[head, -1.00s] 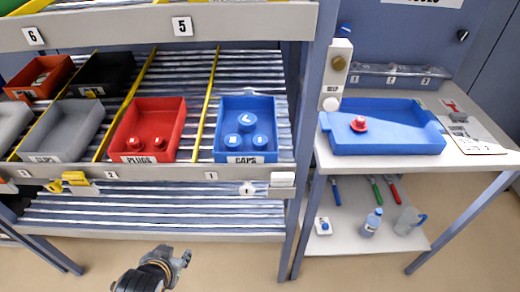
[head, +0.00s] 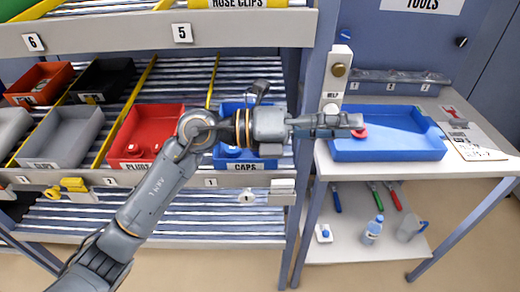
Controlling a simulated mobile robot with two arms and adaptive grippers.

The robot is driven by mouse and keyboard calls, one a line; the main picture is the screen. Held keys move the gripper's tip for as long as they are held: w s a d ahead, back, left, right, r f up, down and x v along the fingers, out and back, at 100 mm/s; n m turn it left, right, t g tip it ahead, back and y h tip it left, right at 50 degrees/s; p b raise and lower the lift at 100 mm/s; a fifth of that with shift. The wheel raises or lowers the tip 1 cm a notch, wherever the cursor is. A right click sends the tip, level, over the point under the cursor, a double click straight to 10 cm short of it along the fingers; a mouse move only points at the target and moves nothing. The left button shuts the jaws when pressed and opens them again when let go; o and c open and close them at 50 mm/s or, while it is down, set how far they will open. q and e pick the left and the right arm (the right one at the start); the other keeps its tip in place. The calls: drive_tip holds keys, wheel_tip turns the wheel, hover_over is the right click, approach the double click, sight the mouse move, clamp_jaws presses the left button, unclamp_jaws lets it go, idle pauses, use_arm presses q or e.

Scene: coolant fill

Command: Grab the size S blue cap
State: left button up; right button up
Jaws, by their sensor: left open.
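The blue bin labelled CAPS (head: 268,164) stands on the shelf. My left arm and wrist cross in front of it and hide most of its inside. A bit of a blue cap (head: 232,151) shows below the wrist. I cannot make out which cap is size S. My left gripper (head: 357,122) points right, past the shelf post, and appears over the left part of the blue tray (head: 410,150) on the side table. It is open and holds nothing that I can see. A red plug (head: 360,133) in the tray shows just below the fingertips, partly hidden. My right gripper is not in view.
The red PLUGS bin (head: 125,135) and a grey bin (head: 62,135) stand left of the CAPS bin. A white HELP post (head: 335,80) rises close to the gripper. A bottle (head: 372,230) and jug (head: 409,228) stand on the lower shelf.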

use_arm(q)
drive_tip(key=w+a+f+m+t+y, duration=0.1)
drive_tip(key=w+a+f+m+y, duration=0.1)
drive_tip(key=w+f+y, duration=0.35)
drive_tip(key=w+a+f+n+t+y, duration=0.1)
drive_tip(key=w+a+t+y, duration=0.15)
drive_tip(key=a+y, duration=0.35)
drive_tip(key=w+a+f+n+t+y, duration=0.1)
drive_tip(key=w+a+n+y, duration=0.1)
drive_tip(key=w+a+y, duration=0.4)
drive_tip(key=shift+h, duration=0.55)
drive_tip(key=f, duration=0.4)
drive_tip(key=f+p, duration=0.1)
drive_tip(key=f, duration=0.2)
drive_tip(key=shift+w+d, duration=0.1)
drive_tip(key=shift+w, duration=0.2)
drive_tip(key=shift+p+x, duration=0.8)
drive_tip(key=shift+x, duration=1.9)
drive_tip(key=shift+d+r, duration=0.1)
drive_tip(key=c, duration=0.6)
